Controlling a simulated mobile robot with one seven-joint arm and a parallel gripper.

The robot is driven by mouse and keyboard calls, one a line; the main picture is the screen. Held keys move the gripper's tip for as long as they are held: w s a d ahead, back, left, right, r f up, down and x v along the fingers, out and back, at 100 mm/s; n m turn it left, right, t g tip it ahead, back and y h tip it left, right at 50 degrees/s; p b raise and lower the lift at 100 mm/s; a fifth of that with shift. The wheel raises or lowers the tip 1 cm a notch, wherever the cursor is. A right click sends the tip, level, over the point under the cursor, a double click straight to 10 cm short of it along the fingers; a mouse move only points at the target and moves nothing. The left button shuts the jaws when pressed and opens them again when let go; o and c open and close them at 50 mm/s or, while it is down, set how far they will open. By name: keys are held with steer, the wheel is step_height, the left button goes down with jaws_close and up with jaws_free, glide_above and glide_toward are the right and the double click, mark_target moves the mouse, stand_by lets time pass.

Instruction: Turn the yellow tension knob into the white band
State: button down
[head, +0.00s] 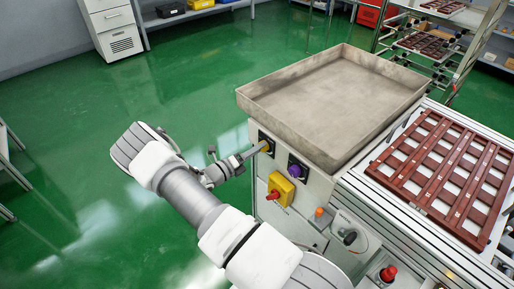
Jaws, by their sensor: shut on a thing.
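The yellow tension knob (266,147) sits on a small black plate at the upper left of the machine's front panel. My gripper (261,149) reaches it from the left and is shut on it. The fingers cover part of the knob. I cannot make out the white band or the knob's pointer at this size.
To the right of the knob is a purple knob (294,171) on a dark plate. Below are a yellow box with a red switch (280,189), an orange button (319,212), a black knob (350,238) and a red button (388,273). An empty metal tray (292,112) overhangs the panel. A brown slotted tray (415,160) lies on the conveyor.

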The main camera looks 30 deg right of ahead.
steer(key=n+p, duration=0.1)
steer(key=n, duration=0.7)
steer(key=shift+f+n, duration=0.15)
steer(key=shift+n, duration=0.55)
steer(key=shift+c, duration=1.7)
jaws_free()
steer(key=s+a+p, duration=0.1)
steer(key=s+a, duration=0.1)
steer(key=a, duration=1.5)
steer(key=shift+s+a, duration=0.15)
steer(key=shift+s, duration=0.1)
